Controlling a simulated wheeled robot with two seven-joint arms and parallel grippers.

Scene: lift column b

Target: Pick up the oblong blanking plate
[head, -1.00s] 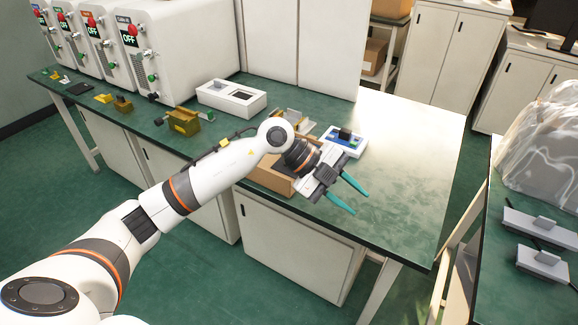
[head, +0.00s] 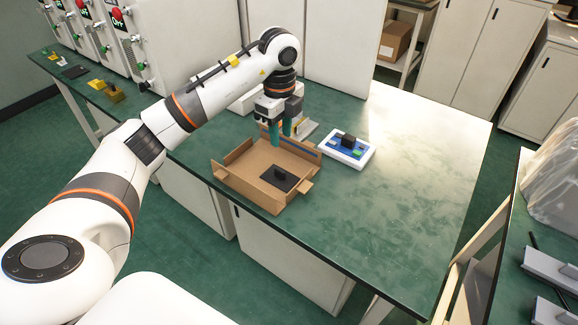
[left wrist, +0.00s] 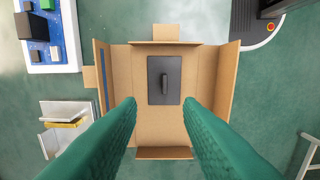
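The oblong blanking plate (head: 292,184) appears to be the dark flat rectangular plate with a small raised black grip in the open cardboard box (head: 230,181). In the left wrist view the plate (left wrist: 157,92) lies flat, its long side running up the picture. My left gripper (head: 281,141) points down above the back part of the box. Its teal fingers are open and empty, and in the left wrist view the fingertips (left wrist: 161,103) show to either side below the plate, apart from it. My right gripper is not in view.
A white tray (head: 360,162) with blue, green and black parts stands right of the box. A light holder with a yellow piece (head: 304,129) is behind the box. White machines marked OFF (head: 128,35) stand at the back left. The green bench top (head: 410,190) is clear to the right.

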